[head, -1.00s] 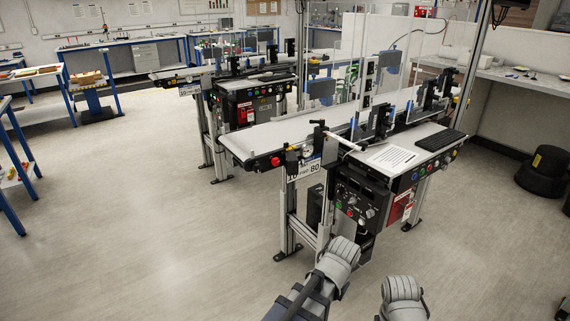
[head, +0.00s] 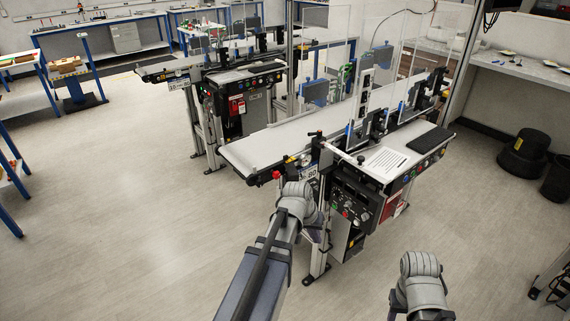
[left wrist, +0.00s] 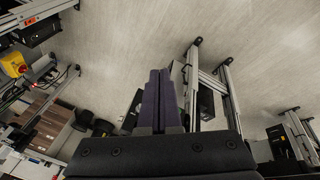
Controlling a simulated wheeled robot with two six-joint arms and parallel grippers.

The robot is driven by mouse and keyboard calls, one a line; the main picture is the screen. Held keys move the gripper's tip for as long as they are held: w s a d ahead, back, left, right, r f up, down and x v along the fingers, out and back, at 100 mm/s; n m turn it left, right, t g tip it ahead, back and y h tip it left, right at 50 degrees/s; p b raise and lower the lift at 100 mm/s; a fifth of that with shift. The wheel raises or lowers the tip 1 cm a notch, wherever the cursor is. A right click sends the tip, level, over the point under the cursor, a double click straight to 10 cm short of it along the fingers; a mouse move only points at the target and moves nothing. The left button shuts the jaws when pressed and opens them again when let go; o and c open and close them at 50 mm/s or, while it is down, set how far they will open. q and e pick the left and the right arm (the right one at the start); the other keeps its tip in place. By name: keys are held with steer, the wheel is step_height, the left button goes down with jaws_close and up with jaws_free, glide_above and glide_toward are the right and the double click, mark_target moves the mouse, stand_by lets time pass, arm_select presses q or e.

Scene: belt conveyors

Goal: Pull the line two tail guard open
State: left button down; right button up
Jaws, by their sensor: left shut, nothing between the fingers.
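The nearer conveyor (head: 285,140) stands right of centre in the head view, with its tail end toward the left. A red knob (head: 276,175) and a dark post with a black handle show at that end. Clear guard panels (head: 377,65) stand upright over the belt; I cannot tell which part is the line two tail guard. My left gripper (head: 320,238) is low in front of the tail end, partly hidden by my wrist. In the left wrist view its dark fingers (left wrist: 158,78) are together and empty. My right arm shows lower right; its gripper is hidden.
A control box (head: 352,203) with knobs and a sheet of paper (head: 386,160) are on the near conveyor's side. A second conveyor (head: 215,65) stands behind. The floor at left is clear.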

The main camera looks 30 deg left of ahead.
mark_target(294, 174)
arm_select(q)
steer(key=w+a+r+n+t+y+p, duration=0.1)
steer(key=a+r+n+t+p, duration=0.15)
steer(key=a+r+p, duration=0.5)
steer(key=w+a+r+n+t+p, duration=0.25)
steer(key=a+r, duration=0.55)
steer(key=a, duration=0.7)
arm_select(e)
step_height(294, 174, up, 12)
arm_select(q)
steer(key=d+b+x, duration=0.3)
steer(key=b+x, duration=0.6)
steer(key=x, duration=0.3)
steer(key=shift+r+g, duration=0.2)
steer(key=shift+g, duration=0.2)
arm_select(e)
step_height(294, 174, down, 8)
steer(key=shift+f, duration=0.15)
arm_select(q)
steer(key=shift+w, duration=0.1)
steer(key=shift+w+d, duration=0.7)
steer(key=shift+d, duration=0.3)
steer(key=shift+s, duration=0.1)
